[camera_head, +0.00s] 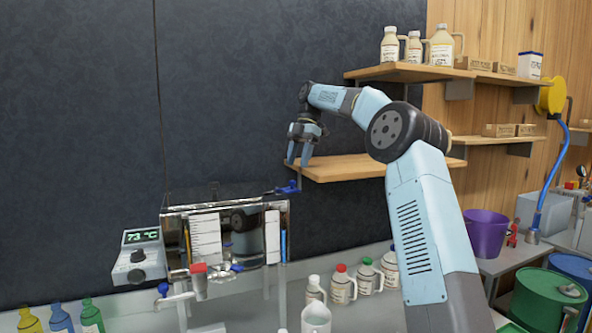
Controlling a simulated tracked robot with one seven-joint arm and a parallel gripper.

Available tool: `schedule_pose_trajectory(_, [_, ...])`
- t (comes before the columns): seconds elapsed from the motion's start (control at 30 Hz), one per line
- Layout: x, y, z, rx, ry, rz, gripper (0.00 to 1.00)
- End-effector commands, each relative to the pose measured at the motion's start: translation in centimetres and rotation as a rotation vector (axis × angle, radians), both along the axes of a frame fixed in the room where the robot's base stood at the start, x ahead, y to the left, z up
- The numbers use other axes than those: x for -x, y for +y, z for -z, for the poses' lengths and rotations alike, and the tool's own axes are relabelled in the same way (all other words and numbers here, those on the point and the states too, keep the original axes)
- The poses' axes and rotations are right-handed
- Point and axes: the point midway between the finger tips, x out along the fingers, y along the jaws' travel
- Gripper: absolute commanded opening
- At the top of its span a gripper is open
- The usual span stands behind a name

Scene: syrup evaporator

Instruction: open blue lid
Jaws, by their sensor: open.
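My gripper (298,162) hangs fingers down in front of the dark wall, open and empty, at the left end of a bare lower shelf. It appears above a small blue handle-like part (288,188) at the evaporator's upper right corner, apart from it. I cannot tell whether that part is the blue lid. Other blue-topped things show: a bottle (390,267) with a dark blue cap among several bottles, and a white box (530,67) with a blue top edge on the upper shelf. The cap looks shut on its bottle.
The shiny evaporator (240,240) has a temperature display (143,245) at its left and red and blue valves in front. A lower shelf (370,168) is close to my gripper. A purple bucket (485,232) and green drum (548,300) stand right.

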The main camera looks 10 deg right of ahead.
Motion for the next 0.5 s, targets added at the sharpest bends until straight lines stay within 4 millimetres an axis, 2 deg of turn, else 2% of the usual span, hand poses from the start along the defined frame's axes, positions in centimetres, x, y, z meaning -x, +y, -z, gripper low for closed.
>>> schedule_pose_trajectory(0.2, [-0.4,-0.4,-1.3,0.0,0.001,0.0,0.48])
schedule_pose_trajectory(0.5, [-0.4,-0.5,-1.5,0.001,0.001,0.0,0.48])
